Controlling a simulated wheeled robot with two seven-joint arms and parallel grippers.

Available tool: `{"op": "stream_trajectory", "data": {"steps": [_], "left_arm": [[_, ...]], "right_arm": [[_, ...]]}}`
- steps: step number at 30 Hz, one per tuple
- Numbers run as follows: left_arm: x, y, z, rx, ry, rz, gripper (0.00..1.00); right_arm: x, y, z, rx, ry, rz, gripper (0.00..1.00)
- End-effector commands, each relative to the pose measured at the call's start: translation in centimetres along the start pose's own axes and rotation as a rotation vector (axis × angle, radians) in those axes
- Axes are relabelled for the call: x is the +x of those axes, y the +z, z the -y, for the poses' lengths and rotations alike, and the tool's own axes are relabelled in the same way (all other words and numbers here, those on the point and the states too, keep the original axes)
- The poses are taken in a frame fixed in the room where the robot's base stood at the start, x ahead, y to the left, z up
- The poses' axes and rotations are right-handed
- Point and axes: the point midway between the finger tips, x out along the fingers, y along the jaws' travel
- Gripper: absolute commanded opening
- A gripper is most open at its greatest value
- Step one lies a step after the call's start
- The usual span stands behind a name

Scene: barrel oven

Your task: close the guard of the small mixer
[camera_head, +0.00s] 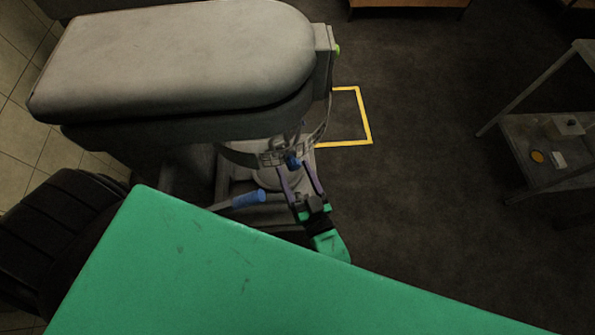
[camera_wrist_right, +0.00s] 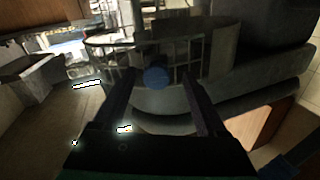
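The small mixer (camera_head: 180,55) stands at the upper left in the head view, with a big grey rounded top. Its wire guard (camera_head: 273,158) shows below the top, at the front right. A blue knob (camera_head: 293,163) sits on the guard. In the right wrist view the guard (camera_wrist_right: 192,55) is a curved cage above the bowl (camera_wrist_right: 175,102), with the blue knob (camera_wrist_right: 155,77) in front. My right gripper (camera_head: 300,172) is open, its two fingers on either side of the knob's line; contact cannot be told. My left gripper is not in view.
A blue-gripped lever (camera_head: 248,199) sticks out left of my right gripper. A green surface (camera_head: 190,265) fills the near foreground. A grey shelf rack (camera_head: 540,130) stands at the right. Dark floor with a yellow marking (camera_head: 368,125) lies clear between.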

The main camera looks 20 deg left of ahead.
Motion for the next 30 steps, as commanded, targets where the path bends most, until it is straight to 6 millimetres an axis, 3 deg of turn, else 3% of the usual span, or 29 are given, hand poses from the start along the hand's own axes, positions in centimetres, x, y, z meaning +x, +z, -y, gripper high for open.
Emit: {"op": "stream_trajectory", "data": {"steps": [11,14,24,30], "left_arm": [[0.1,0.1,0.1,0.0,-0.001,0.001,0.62],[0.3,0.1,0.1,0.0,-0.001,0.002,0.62],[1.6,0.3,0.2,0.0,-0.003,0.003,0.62],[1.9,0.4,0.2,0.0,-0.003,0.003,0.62]], "right_arm": [[-0.8,0.2,-0.1,-0.001,0.002,0.005,0.74],[-2.3,0.4,-0.1,-0.001,0.002,0.006,0.74],[-11.9,0.4,0.1,-0.002,-0.001,0.008,0.74],[-14.4,0.1,0.1,-0.002,0.0,0.004,0.74]]}}
